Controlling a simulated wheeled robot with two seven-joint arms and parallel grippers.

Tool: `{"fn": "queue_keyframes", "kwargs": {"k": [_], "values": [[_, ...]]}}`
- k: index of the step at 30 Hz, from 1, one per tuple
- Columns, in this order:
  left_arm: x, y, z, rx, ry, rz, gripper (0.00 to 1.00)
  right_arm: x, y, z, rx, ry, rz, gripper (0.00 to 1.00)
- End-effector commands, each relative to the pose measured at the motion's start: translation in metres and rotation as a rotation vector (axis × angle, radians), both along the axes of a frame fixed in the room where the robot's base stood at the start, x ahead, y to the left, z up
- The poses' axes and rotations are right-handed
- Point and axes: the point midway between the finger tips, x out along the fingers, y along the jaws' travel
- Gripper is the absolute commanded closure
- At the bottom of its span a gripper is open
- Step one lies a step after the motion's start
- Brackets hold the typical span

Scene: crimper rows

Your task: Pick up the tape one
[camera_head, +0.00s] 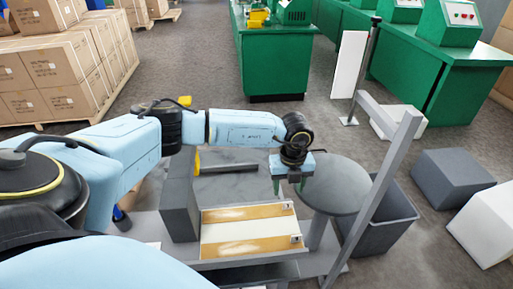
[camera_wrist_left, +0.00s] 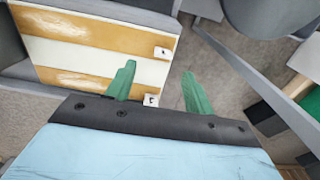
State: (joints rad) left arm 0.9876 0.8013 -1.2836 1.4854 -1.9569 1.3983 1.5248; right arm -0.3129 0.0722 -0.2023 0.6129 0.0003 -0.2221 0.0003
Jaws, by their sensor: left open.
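A flat panel with two shiny brown strips (camera_head: 240,213) and a white band (camera_head: 245,231) between them lies on the grey stand; the strips look like tape, but I cannot be sure. It also shows in the left wrist view, with its white band (camera_wrist_left: 80,60) left of my fingers. Small white labels (camera_head: 289,206) sit at its right end. My left gripper (camera_head: 291,184) is open and empty, with green fingers pointing down above the panel's far right corner. In the left wrist view its fingers (camera_wrist_left: 158,84) are spread beside the panel's labelled edge. My right gripper does not show.
A dark grey block (camera_head: 180,200) stands left of the panel. Stacked cartons (camera_head: 60,75) and green machines (camera_head: 285,60) stand farther back.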

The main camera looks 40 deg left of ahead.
Motion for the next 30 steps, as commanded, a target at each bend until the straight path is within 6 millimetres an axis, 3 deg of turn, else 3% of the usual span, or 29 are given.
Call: {"fn": "queue_keyframes", "kwargs": {"k": [10,18,26,30], "values": [[0.0,-0.002,-0.034,-0.001,0.001,-0.001,0.47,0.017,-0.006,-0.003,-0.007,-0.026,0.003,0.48],[0.001,-0.003,-0.071,-0.003,0.0,0.001,0.47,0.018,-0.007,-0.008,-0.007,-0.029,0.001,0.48],[0.001,-0.003,-0.074,-0.003,-0.002,0.0,0.47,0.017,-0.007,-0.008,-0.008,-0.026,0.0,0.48],[0.001,-0.003,-0.073,-0.003,-0.002,0.0,0.62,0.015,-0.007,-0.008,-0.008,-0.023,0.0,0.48]]}}
